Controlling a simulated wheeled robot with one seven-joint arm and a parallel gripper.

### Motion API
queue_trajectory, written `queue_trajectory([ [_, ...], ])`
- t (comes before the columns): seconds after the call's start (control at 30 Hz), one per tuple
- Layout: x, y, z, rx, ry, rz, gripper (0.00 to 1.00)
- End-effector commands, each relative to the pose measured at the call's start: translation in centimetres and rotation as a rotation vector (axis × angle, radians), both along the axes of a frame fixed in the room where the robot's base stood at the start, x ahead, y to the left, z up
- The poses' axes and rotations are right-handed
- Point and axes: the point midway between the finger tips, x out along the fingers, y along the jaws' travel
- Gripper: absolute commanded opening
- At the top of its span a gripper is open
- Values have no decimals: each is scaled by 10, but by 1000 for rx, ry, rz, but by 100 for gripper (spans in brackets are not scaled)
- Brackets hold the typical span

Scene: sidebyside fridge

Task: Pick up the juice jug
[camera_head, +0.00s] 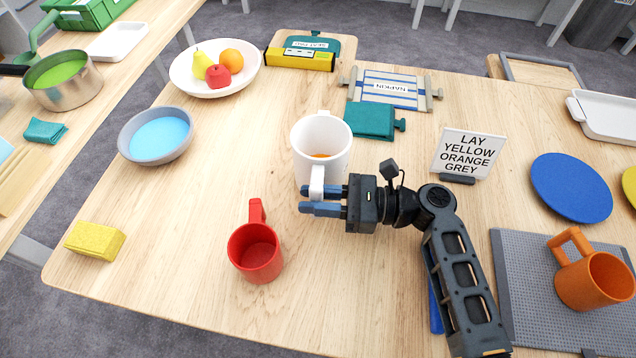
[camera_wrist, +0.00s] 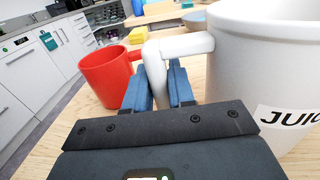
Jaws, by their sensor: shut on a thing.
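The juice jug (camera_head: 322,140) is a large white jug with an orange drink inside, standing in the middle of the table in the head view. It fills the right side of the wrist view (camera_wrist: 262,70), where part of a "JUICE" label shows. My gripper (camera_head: 318,200) is at the jug's near side, with its blue fingers around the white handle. In the wrist view the fingers (camera_wrist: 160,88) close on the handle from both sides. The jug is upright. I cannot tell whether its base touches the table.
A red mug (camera_head: 256,252) stands close to the left of my gripper. A grey bowl (camera_head: 157,135), a fruit plate (camera_head: 216,68) and a green cloth (camera_head: 371,120) lie around the jug. A sign (camera_head: 468,153) and an orange mug (camera_head: 592,275) are to the right.

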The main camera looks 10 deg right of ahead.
Motion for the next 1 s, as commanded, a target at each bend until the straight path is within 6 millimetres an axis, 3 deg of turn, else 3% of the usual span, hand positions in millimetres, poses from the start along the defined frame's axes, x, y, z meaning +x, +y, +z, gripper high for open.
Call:
queue_trajectory([
  [0.17,0,0,10,0,-3,0,0],
  [0.37,0,0,43,0,-8,0,0],
  [0.7,-14,-74,86,-2,-6,-3,0],
  [1.0,-22,-110,107,0,-3,-1,0],
])
